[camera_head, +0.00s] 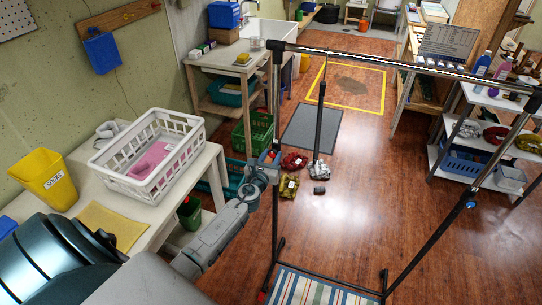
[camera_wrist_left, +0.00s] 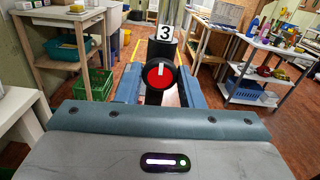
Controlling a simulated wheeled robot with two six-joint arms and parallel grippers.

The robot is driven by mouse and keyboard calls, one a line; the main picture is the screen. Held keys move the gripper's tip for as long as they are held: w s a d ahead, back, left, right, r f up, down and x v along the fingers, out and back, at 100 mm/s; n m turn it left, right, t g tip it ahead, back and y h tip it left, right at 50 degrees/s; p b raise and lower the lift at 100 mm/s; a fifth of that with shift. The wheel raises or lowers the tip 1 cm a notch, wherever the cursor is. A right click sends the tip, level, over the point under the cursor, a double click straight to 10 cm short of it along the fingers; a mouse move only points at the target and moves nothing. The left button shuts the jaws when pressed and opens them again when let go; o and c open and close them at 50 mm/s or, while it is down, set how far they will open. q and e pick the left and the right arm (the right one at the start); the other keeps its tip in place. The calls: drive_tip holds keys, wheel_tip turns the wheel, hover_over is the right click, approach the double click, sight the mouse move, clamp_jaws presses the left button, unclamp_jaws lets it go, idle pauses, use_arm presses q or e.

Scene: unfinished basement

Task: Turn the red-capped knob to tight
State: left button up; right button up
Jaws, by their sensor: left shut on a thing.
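A round knob with a red cap (camera_wrist_left: 160,73) shows in the left wrist view, with a black rim and a short white mark pointing nearly straight up. It sits in front of a dark part with a white tag reading 3 (camera_wrist_left: 165,33). My left gripper (camera_wrist_left: 159,88) has a blue-grey finger on either side of the knob and is shut on it. My right gripper is in neither view.
A table (camera_head: 150,208) with a white basket (camera_head: 128,178) and a yellow tub (camera_head: 45,178) stands left of my arm. The rack's top bar (camera_head: 400,65) crosses the view. A striped mat (camera_head: 320,292) lies below it. Wood floor (camera_head: 350,225) is open between the uprights.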

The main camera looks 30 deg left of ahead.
use_arm(q)
drive_tip(key=shift+m, duration=0.4)
drive_tip(key=o, duration=1)
drive_tip(key=v, duration=1)
drive_tip(key=shift+s+b, duration=0.3)
drive_tip(key=shift+s, duration=0.05)
drive_tip(key=shift+f, duration=0.15)
